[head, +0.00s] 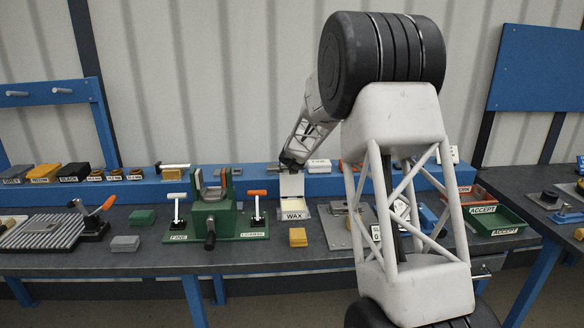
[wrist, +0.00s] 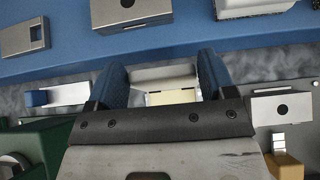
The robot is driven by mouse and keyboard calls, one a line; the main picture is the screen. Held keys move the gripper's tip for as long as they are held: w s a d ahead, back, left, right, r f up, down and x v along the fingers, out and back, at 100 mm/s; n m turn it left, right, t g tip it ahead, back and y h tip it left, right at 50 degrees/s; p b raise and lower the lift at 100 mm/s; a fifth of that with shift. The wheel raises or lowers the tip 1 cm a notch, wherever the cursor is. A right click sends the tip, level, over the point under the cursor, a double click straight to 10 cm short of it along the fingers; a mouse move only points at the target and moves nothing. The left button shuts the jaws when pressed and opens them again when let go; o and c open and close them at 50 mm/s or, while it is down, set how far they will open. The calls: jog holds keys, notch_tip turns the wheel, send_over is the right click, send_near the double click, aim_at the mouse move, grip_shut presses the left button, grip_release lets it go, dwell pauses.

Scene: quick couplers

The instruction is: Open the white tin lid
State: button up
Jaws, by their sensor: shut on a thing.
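The white tin (head: 294,215) marked WAX stands on the grey bench at the middle of the head view. Its white lid (head: 291,186) stands raised, roughly upright, at the back of the tin. My gripper (head: 290,164) is at the top of the lid and shut on it. In the wrist view the blue fingers of my gripper (wrist: 163,72) lie on either side of the white lid (wrist: 165,74). Pale yellow wax (wrist: 172,97) shows inside the tin below it. The lid's hinge is hidden.
A green fixture (head: 210,215) with upright levers stands left of the tin. A yellow block (head: 298,237) lies in front. A grey metal plate (head: 340,230) is close on the right. A blue raised shelf (head: 240,187) runs behind, with small metal parts on it.

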jog(key=o, duration=1.2)
jog(key=shift+o, duration=0.2)
jog(key=shift+r, duration=0.1)
jog(key=v, duration=0.7)
jog(key=shift+s, duration=0.35)
jog(key=shift+r, duration=0.15)
